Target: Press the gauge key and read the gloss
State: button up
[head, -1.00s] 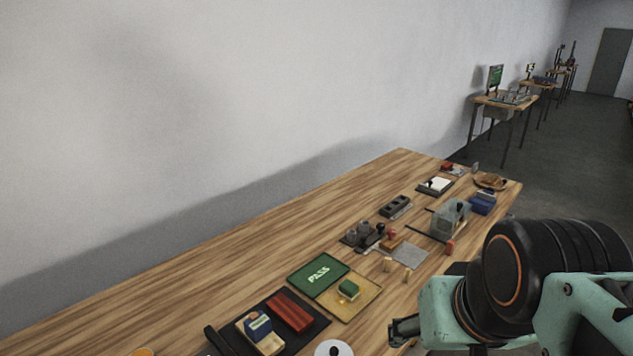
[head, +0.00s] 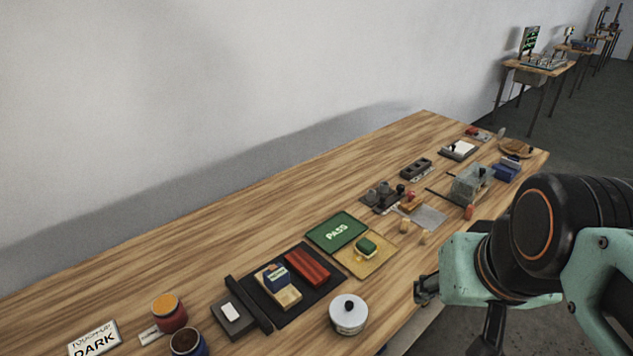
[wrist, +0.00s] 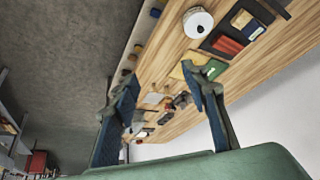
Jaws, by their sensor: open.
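I cannot tell for sure which thing is the gauge. A small grey block (head: 233,318) with a white patch on top stands at the left end of a black tray (head: 322,290). On that tray a blue block with a pale label (head: 277,274) sits on a tan block, beside a red block (head: 307,267). No gauge reading is legible. My gripper (head: 424,290) is over the table's front edge, right of the tray and apart from everything. In the wrist view my gripper (wrist: 163,88) has its fingers spread with nothing between them.
A white round pot with a black knob (head: 348,315) stands between tray and gripper. Behind are a green PASS panel (head: 336,232) and a yellow mat (head: 378,264) with a green block. Jars (head: 169,312) and a DARK sign (head: 94,340) stand at left. The table's wall side is clear.

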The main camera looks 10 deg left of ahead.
grip_shut()
dwell(1.3)
